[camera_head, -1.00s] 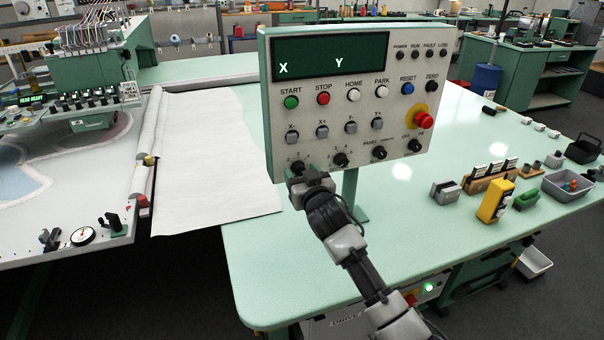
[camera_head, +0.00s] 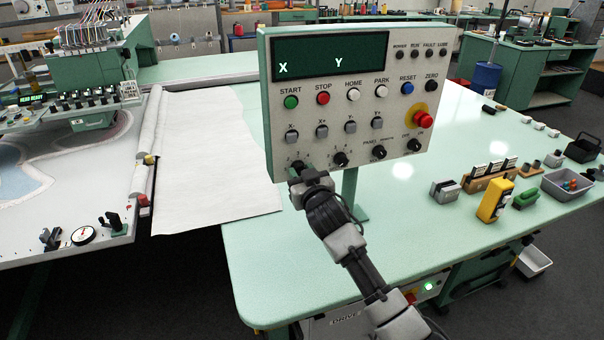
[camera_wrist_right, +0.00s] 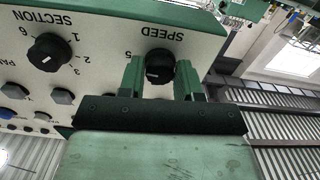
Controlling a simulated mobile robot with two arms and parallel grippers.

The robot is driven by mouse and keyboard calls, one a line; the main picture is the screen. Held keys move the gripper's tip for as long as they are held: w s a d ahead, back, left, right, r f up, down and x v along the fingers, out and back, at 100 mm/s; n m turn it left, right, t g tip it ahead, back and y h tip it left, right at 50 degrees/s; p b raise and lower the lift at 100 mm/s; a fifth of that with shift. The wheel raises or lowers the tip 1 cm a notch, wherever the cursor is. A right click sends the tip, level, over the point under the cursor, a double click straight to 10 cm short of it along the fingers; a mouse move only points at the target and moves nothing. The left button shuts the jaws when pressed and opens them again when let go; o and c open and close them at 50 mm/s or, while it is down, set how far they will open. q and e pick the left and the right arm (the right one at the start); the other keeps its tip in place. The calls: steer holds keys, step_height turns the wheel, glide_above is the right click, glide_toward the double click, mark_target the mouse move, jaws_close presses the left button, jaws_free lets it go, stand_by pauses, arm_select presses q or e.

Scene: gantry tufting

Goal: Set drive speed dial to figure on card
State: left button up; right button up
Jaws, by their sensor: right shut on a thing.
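The drive speed dial is a black round knob (camera_wrist_right: 160,67) under the word SPEED in the right wrist view, which shows the panel upside down. It has a white pointer mark, and a figure 5 shows beside it. My right gripper (camera_wrist_right: 160,80) has its two green fingers on either side of the knob, shut on it. In the head view, my right gripper (camera_head: 299,174) reaches the lower left corner of the control panel (camera_head: 350,110) and mostly hides the dial. I cannot make out a card with a readable speed figure. My left gripper is not in view.
Beside the dial is the black SECTION knob (camera_wrist_right: 50,52). A red emergency button (camera_head: 423,119) sits at the panel's right. On the green table (camera_head: 430,130) stand a wooden rack (camera_head: 487,182) with small cards, a yellow device (camera_head: 494,202) and a grey bin (camera_head: 567,184).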

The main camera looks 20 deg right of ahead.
steer(key=shift+n+p, duration=1.25)
steer(key=shift+n, duration=3.25)
steer(key=o, duration=0.9)
steer(key=shift+s, duration=0.15)
steer(key=s, duration=0.3)
steer(key=s+b, duration=0.1)
steer(key=s, duration=0.6)
steer(key=shift+s+d, duration=0.25)
